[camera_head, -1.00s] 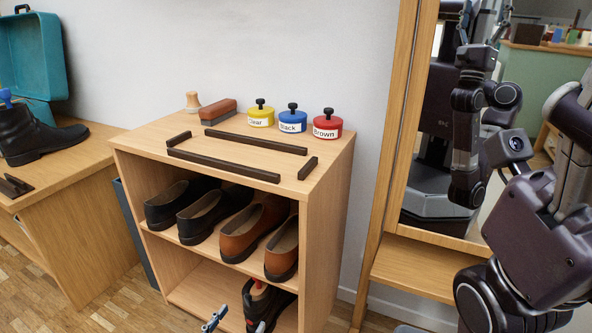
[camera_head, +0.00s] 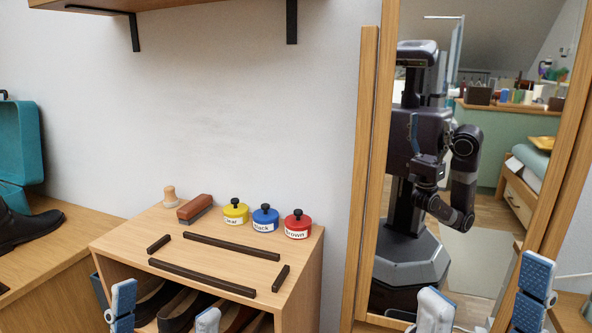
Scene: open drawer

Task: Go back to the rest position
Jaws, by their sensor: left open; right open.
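My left gripper (camera_head: 165,314) is at the bottom edge of the head view, in front of the shoe cabinet (camera_head: 210,250). Its two blue-padded fingers are apart and nothing shows between them. My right gripper (camera_head: 484,303) is at the lower right, in front of the mirror. Its fingers are also wide apart and empty. Dark shoes (camera_head: 180,308) stand on the cabinet's upper shelf, partly hidden by my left fingers and cut off by the picture's edge. The lower shelf is out of view.
On the cabinet top stand yellow (camera_head: 236,213), blue (camera_head: 265,218) and red (camera_head: 298,224) tins, a brush (camera_head: 195,209) and a wooden knob (camera_head: 170,196), near dark strips. A mirror (camera_head: 480,230) stands right; a teal case (camera_head: 18,145) and black boot (camera_head: 25,226) are left.

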